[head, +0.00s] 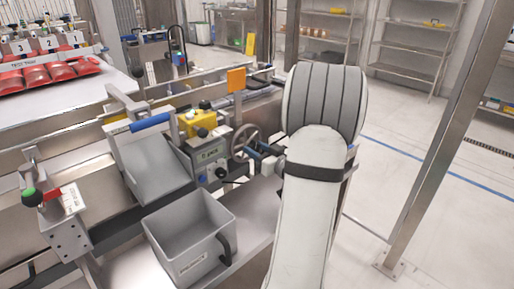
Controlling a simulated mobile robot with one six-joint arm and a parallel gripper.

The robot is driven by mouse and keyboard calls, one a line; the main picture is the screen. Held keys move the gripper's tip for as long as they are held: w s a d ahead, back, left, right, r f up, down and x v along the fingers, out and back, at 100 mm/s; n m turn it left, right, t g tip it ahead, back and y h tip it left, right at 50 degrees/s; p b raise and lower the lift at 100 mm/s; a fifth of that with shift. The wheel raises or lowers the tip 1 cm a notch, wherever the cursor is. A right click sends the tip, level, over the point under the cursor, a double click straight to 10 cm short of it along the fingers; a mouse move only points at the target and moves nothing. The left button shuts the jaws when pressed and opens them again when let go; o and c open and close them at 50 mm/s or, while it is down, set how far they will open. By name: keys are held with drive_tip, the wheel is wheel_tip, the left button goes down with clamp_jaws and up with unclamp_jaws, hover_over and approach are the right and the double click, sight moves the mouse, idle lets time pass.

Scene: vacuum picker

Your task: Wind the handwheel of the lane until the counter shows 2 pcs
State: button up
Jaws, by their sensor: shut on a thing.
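The handwheel (245,139) is a dark spoked ring on the right end of the lane's control unit. My gripper (256,154) comes in from the right at its lower rim. It is shut on the handwheel, seemingly on its crank knob; the jaws are small in view and hide the grip itself. The counter (210,153) is a small pale display left of the wheel. It seems to read 0 pcs, but the digit is too small to be sure.
A grey bin (190,237) with a dark handle stands below the grey chute (150,165). A yellow housing (197,122) with black knobs sits above the counter. A metal post (440,140) stands at right. Red bags (45,74) lie at far left.

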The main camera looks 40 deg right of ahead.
drive_tip(key=m+p, duration=0.3)
drive_tip(key=p, duration=0.1)
drive_tip(key=shift+r+m, duration=0.2)
drive_tip(key=shift+m, duration=0.2)
drive_tip(key=m+p, duration=0.4)
drive_tip(key=shift+f, duration=0.3)
drive_tip(key=o, duration=1)
drive_tip(key=shift+c, duration=0.2)
drive_tip(key=s, duration=0.7)
drive_tip(key=shift+s+d, duration=0.25)
drive_tip(key=shift+s, duration=0.1)
